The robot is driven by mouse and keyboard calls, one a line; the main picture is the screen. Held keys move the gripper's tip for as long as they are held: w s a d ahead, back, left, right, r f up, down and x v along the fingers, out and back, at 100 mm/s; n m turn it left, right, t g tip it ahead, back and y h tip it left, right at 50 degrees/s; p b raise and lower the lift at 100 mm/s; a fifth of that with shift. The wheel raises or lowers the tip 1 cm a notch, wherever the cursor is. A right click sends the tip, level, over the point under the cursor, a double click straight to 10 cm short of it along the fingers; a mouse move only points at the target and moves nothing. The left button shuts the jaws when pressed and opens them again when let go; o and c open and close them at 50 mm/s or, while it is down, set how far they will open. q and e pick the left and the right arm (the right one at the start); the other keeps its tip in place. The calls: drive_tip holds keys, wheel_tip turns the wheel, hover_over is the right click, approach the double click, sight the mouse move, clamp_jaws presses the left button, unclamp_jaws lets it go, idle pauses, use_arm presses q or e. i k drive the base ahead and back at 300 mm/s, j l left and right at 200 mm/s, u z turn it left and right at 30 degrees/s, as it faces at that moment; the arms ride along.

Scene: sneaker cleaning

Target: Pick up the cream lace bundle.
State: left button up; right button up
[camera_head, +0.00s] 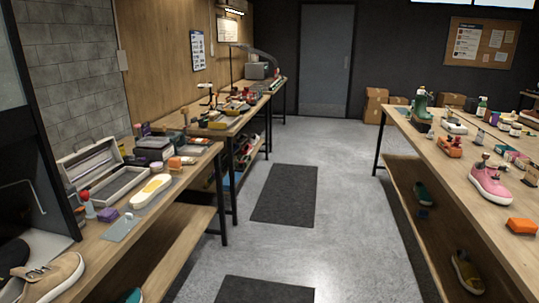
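I cannot make out a cream lace bundle for certain; many items on the benches are too small to tell. Neither of my grippers shows in the head view. A beige sneaker (52,274) sits at the lower left on the near end of the left workbench (95,262).
The aisle between the benches is clear, with dark floor mats (285,194). Cardboard boxes (375,104) stand by the far door.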

sight(184, 160)
drive_tip(key=i+u, duration=0.2)
drive_tip(key=i, duration=0.3)
drive_tip(key=i+l+u, duration=0.2)
drive_tip(key=i, duration=0.25)
drive_tip(key=i+l+u, duration=0.2)
drive_tip(key=i, duration=0.3)
drive_tip(key=i+l+u, duration=0.2)
drive_tip(key=i, duration=0.25)
drive_tip(key=l, duration=0.1)
